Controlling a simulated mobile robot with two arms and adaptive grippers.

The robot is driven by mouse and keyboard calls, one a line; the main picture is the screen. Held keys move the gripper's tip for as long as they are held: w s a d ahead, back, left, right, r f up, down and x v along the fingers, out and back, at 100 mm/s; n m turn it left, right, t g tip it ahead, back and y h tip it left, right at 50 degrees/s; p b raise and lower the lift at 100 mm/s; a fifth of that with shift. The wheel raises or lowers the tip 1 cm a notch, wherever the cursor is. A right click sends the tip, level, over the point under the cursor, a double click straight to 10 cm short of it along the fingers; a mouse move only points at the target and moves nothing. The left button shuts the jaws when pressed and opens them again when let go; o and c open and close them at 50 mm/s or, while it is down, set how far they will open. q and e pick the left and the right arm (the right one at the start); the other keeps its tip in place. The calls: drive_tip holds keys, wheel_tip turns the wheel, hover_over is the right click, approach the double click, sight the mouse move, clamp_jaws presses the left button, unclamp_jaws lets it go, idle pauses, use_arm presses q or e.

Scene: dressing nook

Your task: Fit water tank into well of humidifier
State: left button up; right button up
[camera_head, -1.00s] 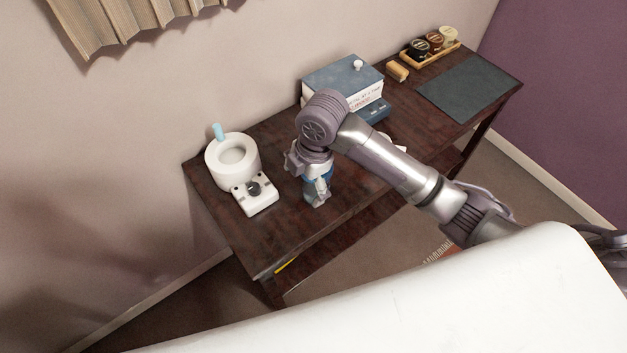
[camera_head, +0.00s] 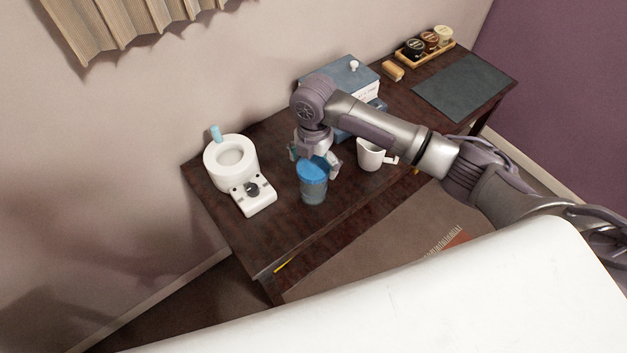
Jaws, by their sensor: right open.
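The humidifier (camera_head: 213,177) is white and stands at the left end of the dark table. Its round well (camera_head: 231,155) faces up and looks empty. The water tank (camera_head: 312,184), a blue cylinder with a brighter blue top, stands upright on the table to the right of the humidifier. My right gripper (camera_head: 316,158) points down just behind the tank's top, with its fingers spread and nothing held. I cannot tell whether a finger touches the tank. My left gripper is out of view.
A white mug (camera_head: 370,156) stands right of the tank. A blue-topped box (camera_head: 345,75) is behind my right arm. A dark mat (camera_head: 465,88) and a wooden tray of jars (camera_head: 428,52) lie at the far end. The table between tank and humidifier is clear.

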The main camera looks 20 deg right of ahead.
wheel_tip(320, 180, down, 5)
drive_tip(key=shift+f+p, duration=0.15)
drive_tip(key=shift+p, duration=0.15)
drive_tip(key=c, duration=1.2)
